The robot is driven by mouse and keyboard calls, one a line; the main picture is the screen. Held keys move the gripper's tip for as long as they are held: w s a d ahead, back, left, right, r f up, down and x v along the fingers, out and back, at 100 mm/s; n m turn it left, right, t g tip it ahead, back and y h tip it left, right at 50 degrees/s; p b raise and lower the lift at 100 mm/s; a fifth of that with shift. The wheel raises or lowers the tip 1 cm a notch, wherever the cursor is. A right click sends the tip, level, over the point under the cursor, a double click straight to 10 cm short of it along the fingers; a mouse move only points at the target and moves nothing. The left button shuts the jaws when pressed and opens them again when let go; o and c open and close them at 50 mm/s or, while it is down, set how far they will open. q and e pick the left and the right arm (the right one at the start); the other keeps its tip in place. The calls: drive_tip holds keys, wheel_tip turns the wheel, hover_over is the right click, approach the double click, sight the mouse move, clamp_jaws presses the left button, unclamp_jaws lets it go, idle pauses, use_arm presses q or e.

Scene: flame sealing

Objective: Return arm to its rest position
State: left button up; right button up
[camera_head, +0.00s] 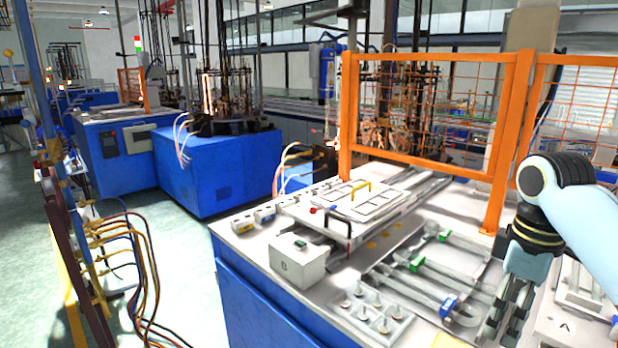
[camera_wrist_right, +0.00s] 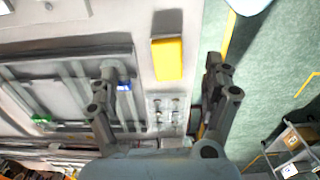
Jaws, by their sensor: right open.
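My right gripper (camera_head: 508,318) hangs at the lower right of the head view, pointing down over the right part of the workbench. My right arm (camera_head: 580,215) comes in from the right edge. My left gripper and left arm are in neither view.
The white-topped bench (camera_head: 245,245) holds a grey box (camera_head: 298,262), a tray with pegs (camera_head: 372,315) and glass tubes with green and blue clips. An orange mesh fence (camera_head: 440,165) stands behind. A yellow block (camera_wrist_right: 167,60) lies near the bench edge. Green floor lies beyond.

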drive_tip(key=s+a+f+m+t, duration=0.1)
drive_tip(key=s+a+f+m, duration=0.1)
drive_tip(key=s, duration=0.4)
drive_tip(key=s+a+f+m+t, duration=0.1)
drive_tip(key=s+a+f+m, duration=0.15)
drive_tip(key=s, duration=0.45)
drive_tip(key=s+a+r+m+t, duration=0.2)
drive_tip(key=s+r+m, duration=0.1)
drive_tip(key=s, duration=0.6)
wheel_tip(320, 180, down, 42)
drive_tip(key=s+d+r+g+b, duration=0.1)
drive_tip(key=s+d+g+b, duration=0.1)
drive_tip(key=b, duration=1.2)
use_arm(q)
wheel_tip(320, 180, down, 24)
drive_tip(key=b, duration=1)
use_arm(e)
drive_tip(key=s+f, duration=0.9)
drive_tip(key=f, duration=0.3)
drive_tip(key=s+d+f+g, duration=0.1)
drive_tip(key=s+f, duration=0.8)
drive_tip(key=f, duration=0.4)
drive_tip(key=shift+d+f+h, duration=0.15)
drive_tip(key=shift+f+h, duration=0.1)
drive_tip(key=shift+h, duration=0.15)
